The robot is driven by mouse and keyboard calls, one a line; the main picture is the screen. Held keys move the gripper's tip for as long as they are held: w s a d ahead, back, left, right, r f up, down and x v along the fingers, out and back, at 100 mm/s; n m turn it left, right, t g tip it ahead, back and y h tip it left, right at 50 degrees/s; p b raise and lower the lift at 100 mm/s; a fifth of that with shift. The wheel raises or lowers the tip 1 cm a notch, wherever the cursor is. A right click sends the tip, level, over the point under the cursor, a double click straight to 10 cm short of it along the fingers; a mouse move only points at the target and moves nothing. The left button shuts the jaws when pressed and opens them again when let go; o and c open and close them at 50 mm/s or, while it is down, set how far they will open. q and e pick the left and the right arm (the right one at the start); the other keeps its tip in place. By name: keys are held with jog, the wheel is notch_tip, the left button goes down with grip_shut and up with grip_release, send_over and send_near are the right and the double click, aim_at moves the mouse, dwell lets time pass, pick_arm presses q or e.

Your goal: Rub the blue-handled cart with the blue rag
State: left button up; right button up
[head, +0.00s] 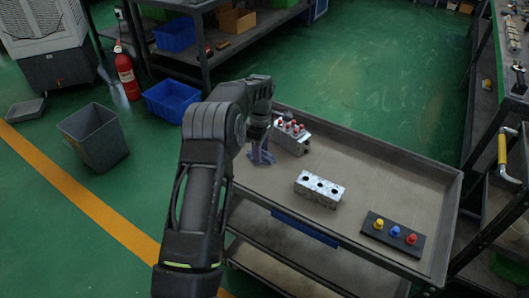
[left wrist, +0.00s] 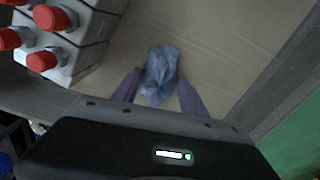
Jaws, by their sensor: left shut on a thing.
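The cart (head: 390,165) is a grey tray-topped trolley with a raised rim and lower shelves. A blue strip (head: 305,228), perhaps its handle, shows below its near edge. My left gripper (head: 262,158) is over the left end of the cart top, pointing down. It is shut on the crumpled blue rag (left wrist: 161,76), which sits between the two purple fingers in the left wrist view. The rag is low at the cart's surface; I cannot tell if it touches. My right gripper is not in view.
On the cart stand a valve block with red caps (head: 291,136) close beside my left gripper, a bare block with holes (head: 319,188), and a dark plate with yellow, blue and red knobs (head: 393,237). A yellow handle (head: 502,146) shows at right. The cart's far right is clear.

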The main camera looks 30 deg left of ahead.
aim_at(240, 182)
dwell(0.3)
pick_arm(q)
jog(key=shift+s+f+b, duration=0.1)
jog(key=shift+s+b, duration=0.4)
jog(key=shift+s, duration=1.25)
jog(key=shift+s+d, duration=0.1)
jog(key=shift+s, duration=0.15)
jog(key=shift+s, duration=0.15)
jog(key=shift+s, duration=1.85)
jog(key=shift+s, duration=0.1)
jog(key=shift+s+d+f, duration=0.1)
jog(key=shift+s+f, duration=0.05)
jog(key=shift+s, duration=1.8)
